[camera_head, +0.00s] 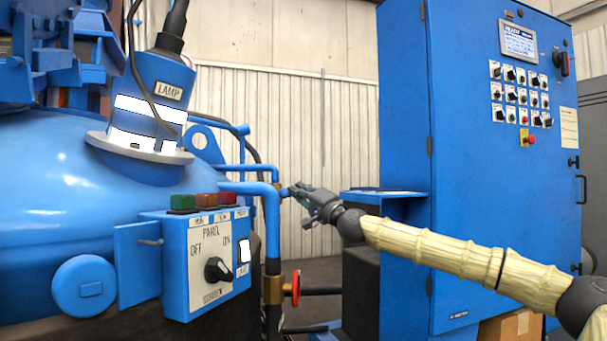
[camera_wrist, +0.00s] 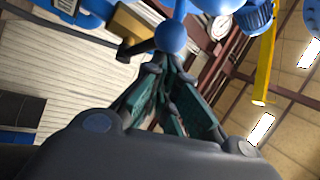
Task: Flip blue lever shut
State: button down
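In the wrist view, a round blue knob-like part (camera_wrist: 172,38), perhaps the end of the blue lever, sits just beyond the fingertips of my gripper (camera_wrist: 166,64). The two dark fingers with green pads come close together at their tips, right at this blue part. Whether they touch or grip it cannot be told. In the head view my gripper (camera_head: 290,192) reaches left to the end of the blue pipework (camera_head: 256,190) beside the furnace. The lever does not stand out clearly there, and the gripper partly hides that spot.
A tall blue cabinet (camera_head: 405,120) with a blue ledge (camera_head: 385,197) stands to the right. The wrist view shows a brass fitting (camera_wrist: 130,24).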

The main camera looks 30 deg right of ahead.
jog(key=shift+r, duration=0.1)
jog(key=s+d+f+p, duration=0.3)
jog(key=s+d, duration=0.3)
jog(key=s, duration=0.1)
jog(key=shift+f+p, duration=0.2)
jog(key=shift+p, duration=0.1)
dwell(0.8)
jog(key=shift+a, duration=0.15)
dwell(0.4)
